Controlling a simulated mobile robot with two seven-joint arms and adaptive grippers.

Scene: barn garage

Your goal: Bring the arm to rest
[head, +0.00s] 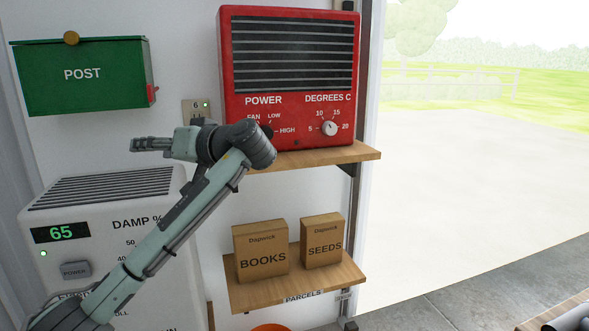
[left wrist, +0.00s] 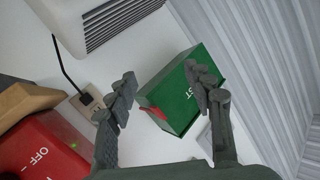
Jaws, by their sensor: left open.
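My left arm comes in from the lower left in the head view, bent at the top. My left gripper (head: 140,145) points left, in front of the white wall below the green POST box (head: 84,76). In the left wrist view my left gripper (left wrist: 160,88) has its two fingers spread with nothing between them. The green box (left wrist: 180,98) shows beyond the fingers, apart from them as far as I can tell.
A red heater (head: 289,75) stands on the upper wooden shelf (head: 330,154), close to my arm. A white dehumidifier (head: 100,215) reading 65 stands behind my arm. BOOKS (head: 261,250) and SEEDS (head: 322,241) boxes sit on the lower shelf (head: 265,294). An open doorway is right.

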